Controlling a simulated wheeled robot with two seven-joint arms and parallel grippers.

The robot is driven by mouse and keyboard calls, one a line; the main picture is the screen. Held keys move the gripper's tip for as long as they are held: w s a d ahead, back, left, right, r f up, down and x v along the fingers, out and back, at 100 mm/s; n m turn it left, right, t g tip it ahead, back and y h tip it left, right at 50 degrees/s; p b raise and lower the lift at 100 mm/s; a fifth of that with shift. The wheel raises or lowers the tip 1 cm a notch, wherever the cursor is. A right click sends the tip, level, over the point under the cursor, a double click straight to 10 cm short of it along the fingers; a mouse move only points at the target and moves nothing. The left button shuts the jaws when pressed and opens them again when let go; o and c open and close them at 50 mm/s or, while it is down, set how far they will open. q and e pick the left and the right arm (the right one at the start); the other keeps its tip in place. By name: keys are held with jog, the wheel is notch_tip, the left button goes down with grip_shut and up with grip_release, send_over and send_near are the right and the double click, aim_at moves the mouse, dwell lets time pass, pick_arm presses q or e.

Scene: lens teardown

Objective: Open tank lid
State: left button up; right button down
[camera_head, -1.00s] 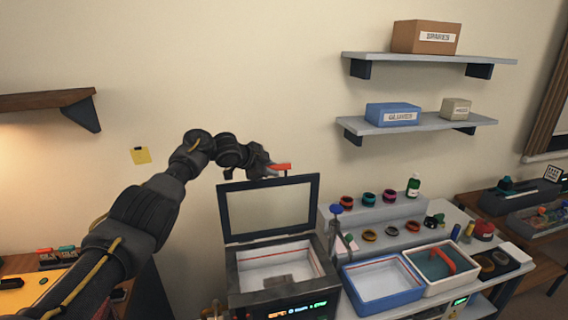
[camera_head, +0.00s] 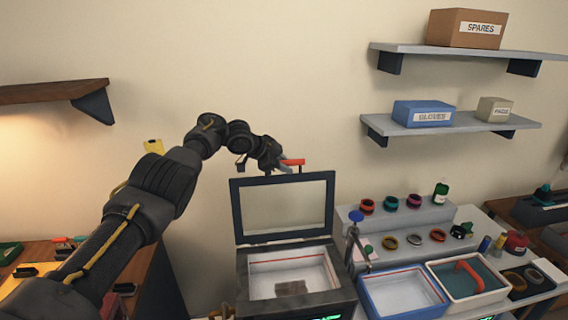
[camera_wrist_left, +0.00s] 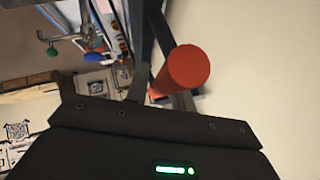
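The tank (camera_head: 345,292) stands at the lower middle of the head view. Its framed lid (camera_head: 238,210) is raised, standing about upright at the tank's back edge, so the inside shows with a small grey-brown block (camera_head: 290,287) in it. The lid's red handle (camera_head: 293,162) is at its top edge and also shows in the left wrist view (camera_wrist_left: 187,68). My left gripper (camera_head: 282,164) is at this handle. In the wrist view its dark fingers (camera_wrist_left: 160,90) lie close on either side of the handle and appear shut on it. My right gripper is not in view.
A blue tray (camera_head: 366,299) and a white tray (camera_head: 444,288) stand right of the tank. Shelves (camera_head: 455,122) with boxes hang above right. A wooden shelf (camera_head: 50,92) is at the left.

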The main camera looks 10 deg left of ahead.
pick_arm(q)
jog(key=shift+o, duration=1.4)
jog(key=shift+s+f, duration=0.1)
jog(key=shift+f, duration=0.15)
jog(key=shift+a, duration=0.1)
jog(key=b+v, duration=0.4)
jog(key=shift+a+r+b, duration=0.25)
jog(key=shift+a+b, duration=0.1)
jog(key=shift+b, duration=0.05)
jog(key=v, duration=0.6)
jog(key=shift+d+r+p, duration=0.2)
jog(key=shift+r+p, duration=0.2)
jog(key=shift+s, duration=0.15)
